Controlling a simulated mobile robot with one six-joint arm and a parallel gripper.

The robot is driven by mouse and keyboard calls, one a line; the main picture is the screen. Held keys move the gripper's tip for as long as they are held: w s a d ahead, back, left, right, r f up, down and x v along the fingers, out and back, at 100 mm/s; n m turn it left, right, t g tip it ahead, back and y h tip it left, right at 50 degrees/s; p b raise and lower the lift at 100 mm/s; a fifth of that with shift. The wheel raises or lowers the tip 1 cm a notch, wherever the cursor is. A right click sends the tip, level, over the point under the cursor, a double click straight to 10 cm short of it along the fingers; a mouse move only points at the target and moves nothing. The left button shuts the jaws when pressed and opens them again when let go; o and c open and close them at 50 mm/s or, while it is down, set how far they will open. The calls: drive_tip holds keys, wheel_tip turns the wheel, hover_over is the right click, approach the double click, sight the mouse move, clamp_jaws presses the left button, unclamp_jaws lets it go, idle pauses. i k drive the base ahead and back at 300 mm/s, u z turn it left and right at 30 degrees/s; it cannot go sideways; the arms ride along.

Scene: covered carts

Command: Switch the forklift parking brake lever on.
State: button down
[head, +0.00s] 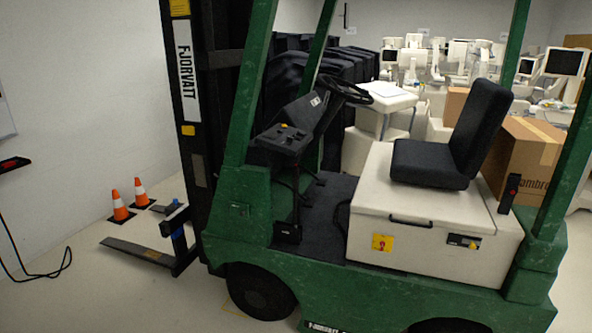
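A green forklift (375,290) stands side-on, with its black mast and forks at the left. A thin dark upright rod (296,195) rises from a small black box (287,233) on the cab floor, below the dashboard console (283,139). It looks like the parking brake lever, but I cannot be sure. It appears close to upright; its top merges with the dark console, and I cannot tell its on or off position. My gripper is not in view.
The black seat (435,165) sits on a cream engine cover (375,215), behind the steering wheel (345,88). Green pillars frame the cab opening. Two orange cones (120,206) stand near the forks. Covered carts and cardboard boxes (535,150) fill the back. The floor at left is mostly clear.

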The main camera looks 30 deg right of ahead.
sight(295, 220)
drive_tip(key=u, duration=0.2)
drive_tip(key=i, duration=1.2)
drive_tip(key=u, duration=0.65)
